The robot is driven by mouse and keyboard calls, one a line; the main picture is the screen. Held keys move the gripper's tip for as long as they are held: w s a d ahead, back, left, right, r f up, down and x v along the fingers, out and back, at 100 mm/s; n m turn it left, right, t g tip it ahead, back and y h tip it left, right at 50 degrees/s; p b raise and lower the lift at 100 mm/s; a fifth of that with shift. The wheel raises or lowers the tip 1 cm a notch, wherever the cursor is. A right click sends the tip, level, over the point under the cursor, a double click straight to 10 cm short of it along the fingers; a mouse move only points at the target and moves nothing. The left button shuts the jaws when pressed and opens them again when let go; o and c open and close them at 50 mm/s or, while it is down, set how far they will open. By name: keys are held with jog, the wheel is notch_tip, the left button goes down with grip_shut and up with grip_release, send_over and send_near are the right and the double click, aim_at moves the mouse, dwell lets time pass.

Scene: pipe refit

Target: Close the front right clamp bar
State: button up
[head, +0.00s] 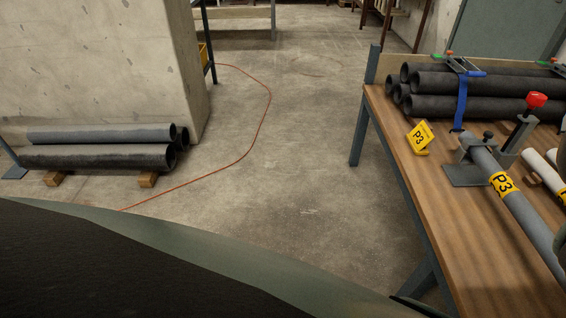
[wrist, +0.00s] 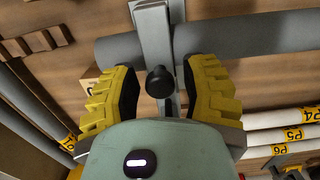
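In the wrist view, a light grey clamp bar (wrist: 154,32) runs across a dark grey pipe (wrist: 245,36). A round black knob (wrist: 159,82) is at the bar's near end. My gripper (wrist: 162,88) has its two yellow ribbed fingers spread on either side of the knob, with visible gaps and nothing held. I cannot tell whether the bar is fully down on the pipe. In the head view, another part of the bench shows a grey clamp (head: 468,172) on the pipe labelled P3 (head: 520,208), with a red-knobbed lever (head: 536,101) standing up. My gripper is outside that view.
White pipes labelled P4 to P6 (wrist: 270,138) lie close to my gripper at the lower right. The concrete floor (head: 300,140) left of the bench is open.

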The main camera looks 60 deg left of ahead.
jog(key=shift+o, duration=0.8)
notch_tip(320, 180, up, 12)
jog(key=shift+w+d, duration=0.2)
jog(key=shift+d, duration=0.05)
dwell(0.3)
dwell(0.5)
